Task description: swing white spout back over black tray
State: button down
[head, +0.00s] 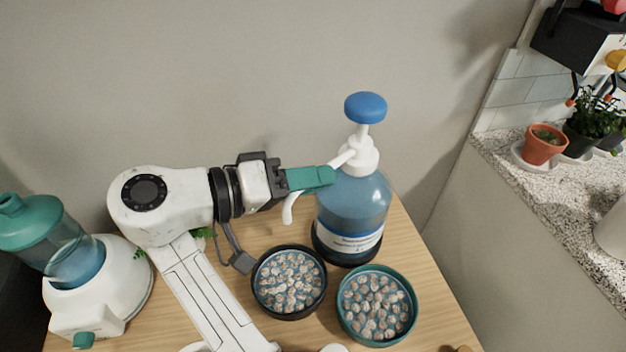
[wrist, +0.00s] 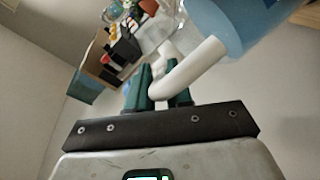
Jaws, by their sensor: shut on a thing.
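A pump bottle (head: 350,215) of blue liquid stands on the wooden table with a blue knob on top. Its white spout (head: 289,208) reaches left from the white collar and bends down at its end. My gripper (head: 325,177) is shut on the spout, its green fingers across the spout's middle. In the wrist view the spout (wrist: 196,68) runs between the fingers (wrist: 163,88). The black tray (head: 259,300), round and full of pebbles, sits below the spout's end. The spout's tip shows above the tray's back edge; its exact height is unclear.
A teal tray (head: 343,318) of pebbles stands right of the black one, close to the bottle. A white and teal appliance (head: 100,285) stands at the left. A speckled counter (head: 560,200) with potted plants (head: 545,145) is at the right.

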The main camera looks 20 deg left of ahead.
dwell(0.4)
jog(key=c, duration=1.1)
grip_release()
jog(key=shift+a, duration=0.1)
jog(key=shift+r, duration=0.3)
notch_tip(320, 180, up, 2)
jog(key=shift+r, duration=0.2)
jog(key=s+d+r, duration=0.1)
jog(key=s+r, duration=0.2)
jog(key=s, duration=0.1)
jog(key=s+d+r, duration=0.2)
jog(key=s+r, duration=0.1)
jog(key=s, duration=0.1)
jog(key=s+d+r, duration=0.2)
jog(key=s+r, duration=0.2)
jog(key=s, duration=0.1)
jog(key=shift+d+p, duration=0.2)
jog(key=shift+p, duration=0.2)
